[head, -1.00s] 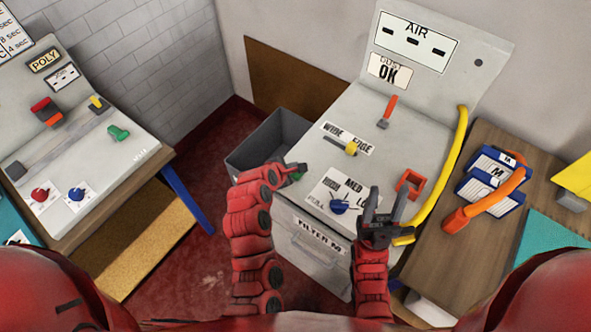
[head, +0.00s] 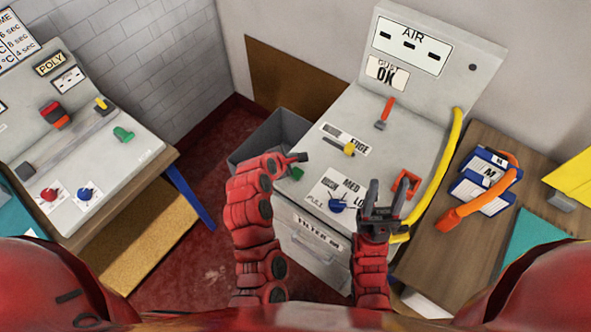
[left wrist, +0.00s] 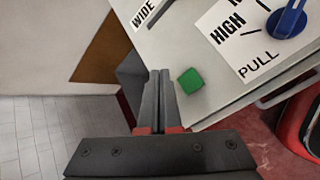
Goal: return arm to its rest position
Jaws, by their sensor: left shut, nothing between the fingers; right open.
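My left arm rises at the lower middle of the head view, and its gripper (head: 298,158) is by the left edge of the AIR machine (head: 372,128). In the left wrist view the left fingers (left wrist: 158,100) are shut together with nothing between them. A green knob (left wrist: 191,81) is just right of them, apart from the fingertips; it also shows in the head view (head: 296,173). My right gripper (head: 384,200) is open and empty in front of the machine, near the orange-red handle (head: 405,185).
A grey bin (head: 265,138) stands left of the machine. The POLY bench (head: 85,150) is at left. Red floor between is clear.

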